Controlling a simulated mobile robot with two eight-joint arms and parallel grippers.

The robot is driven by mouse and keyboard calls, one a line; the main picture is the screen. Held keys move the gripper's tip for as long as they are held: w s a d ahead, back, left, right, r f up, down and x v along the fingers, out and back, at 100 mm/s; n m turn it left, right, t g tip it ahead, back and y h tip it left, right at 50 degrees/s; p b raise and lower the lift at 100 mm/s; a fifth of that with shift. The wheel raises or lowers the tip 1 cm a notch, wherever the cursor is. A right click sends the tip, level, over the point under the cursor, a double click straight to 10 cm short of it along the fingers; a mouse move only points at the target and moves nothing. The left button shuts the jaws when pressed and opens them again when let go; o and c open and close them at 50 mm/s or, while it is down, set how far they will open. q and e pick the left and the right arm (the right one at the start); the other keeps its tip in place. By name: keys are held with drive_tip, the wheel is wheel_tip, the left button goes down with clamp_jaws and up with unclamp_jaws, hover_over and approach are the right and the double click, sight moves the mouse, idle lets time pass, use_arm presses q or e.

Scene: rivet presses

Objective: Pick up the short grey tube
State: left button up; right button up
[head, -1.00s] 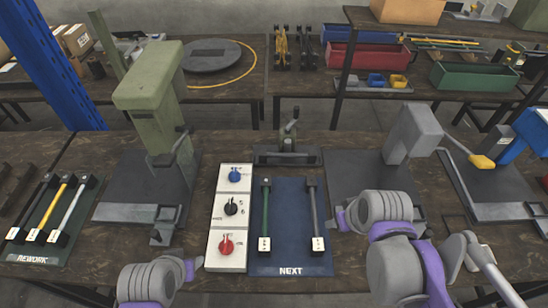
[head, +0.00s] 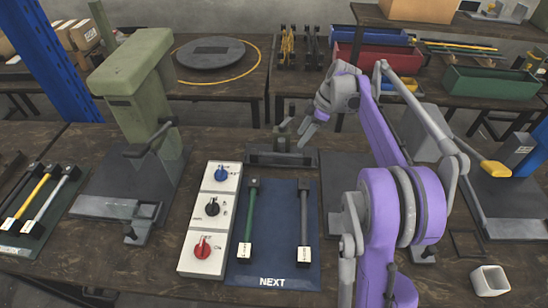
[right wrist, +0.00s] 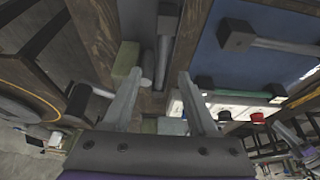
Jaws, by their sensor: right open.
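A grey tube (head: 304,215) lies on the right side of the blue NEXT mat (head: 275,225), with a dark block at its far end and a pale-faced block at its near end. A green tube (head: 249,215) lies beside it. My right gripper (head: 309,130) is open above the far side of the bench, beyond the mat and close to the grey clamp-like fixture (head: 282,153). In the right wrist view nothing is held between the fingers (right wrist: 157,80); a grey tube (right wrist: 285,47) shows at upper right, apart from them. My left gripper is out of view.
A white box with three knobs (head: 209,215) stands left of the mat. A green press (head: 140,90) stands further left, beside the rework rack (head: 35,210). A grey press (head: 422,130) is partly behind my arm. A small pale open box (head: 490,280) sits at front right.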

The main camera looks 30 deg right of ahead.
sight(281, 157)
drive_tip(key=x, duration=0.9)
drive_tip(key=shift+s+d+b, duration=0.2)
drive_tip(key=shift+s+b, duration=0.1)
drive_tip(key=shift+b, duration=0.05)
clamp_jaws()
